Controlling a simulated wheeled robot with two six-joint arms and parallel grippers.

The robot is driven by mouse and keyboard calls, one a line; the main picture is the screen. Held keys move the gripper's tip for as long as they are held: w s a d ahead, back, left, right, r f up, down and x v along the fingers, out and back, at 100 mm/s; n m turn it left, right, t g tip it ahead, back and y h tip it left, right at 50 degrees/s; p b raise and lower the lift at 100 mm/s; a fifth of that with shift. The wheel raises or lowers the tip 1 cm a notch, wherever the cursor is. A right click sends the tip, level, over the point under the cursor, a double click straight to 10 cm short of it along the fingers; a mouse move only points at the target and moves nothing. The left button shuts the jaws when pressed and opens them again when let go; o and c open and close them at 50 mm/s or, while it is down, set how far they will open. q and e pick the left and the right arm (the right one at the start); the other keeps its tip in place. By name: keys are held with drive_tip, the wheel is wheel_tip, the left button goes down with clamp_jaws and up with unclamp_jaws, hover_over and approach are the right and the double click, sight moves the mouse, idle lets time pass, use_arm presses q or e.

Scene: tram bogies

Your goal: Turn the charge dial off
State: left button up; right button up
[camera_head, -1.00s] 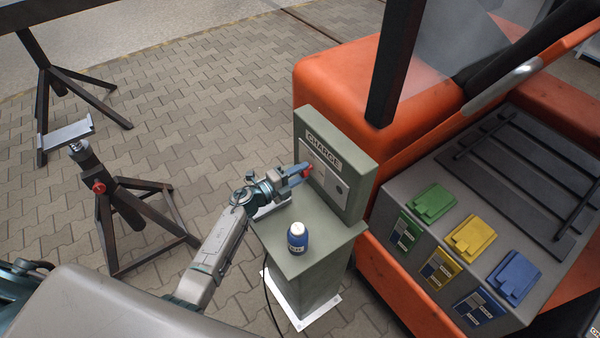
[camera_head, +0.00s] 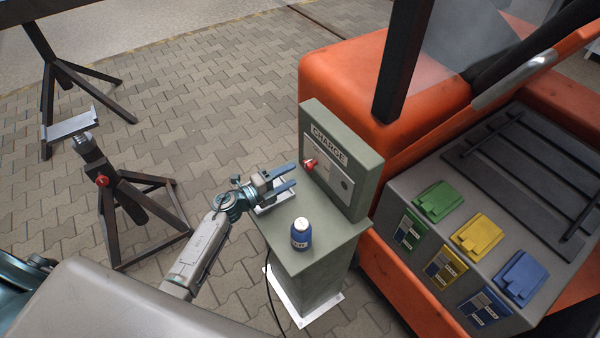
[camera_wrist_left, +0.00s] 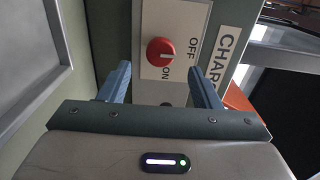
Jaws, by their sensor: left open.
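The charge dial (camera_head: 309,163) is a red round knob on the pale front plate of the grey-green CHARGE box (camera_head: 367,177). In the left wrist view the dial (camera_wrist_left: 161,51) sits between the lines of my two fingers, beyond their tips. The OFF label (camera_wrist_left: 191,48) is to its right and the ON label (camera_wrist_left: 166,73) below it. The white mark on the dial appears to point right, towards OFF. My left gripper (camera_head: 293,175) is open and empty, in front of the box and apart from the dial. My right gripper is not in view.
A blue bottle (camera_head: 301,236) with a white cap stands on the pedestal top (camera_head: 328,240), close to my left gripper. An orange vehicle (camera_head: 340,78) is behind the box, with green, yellow and blue flaps to the right. A dark stand (camera_head: 130,195) is on the left paving.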

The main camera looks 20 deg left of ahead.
use_arm(q)
drive_tip(key=b+v, duration=0.1)
drive_tip(key=v, duration=0.3)
drive_tip(key=shift+s+a+f, duration=0.1)
drive_tip(key=shift+s+a, duration=0.1)
idle(0.3)
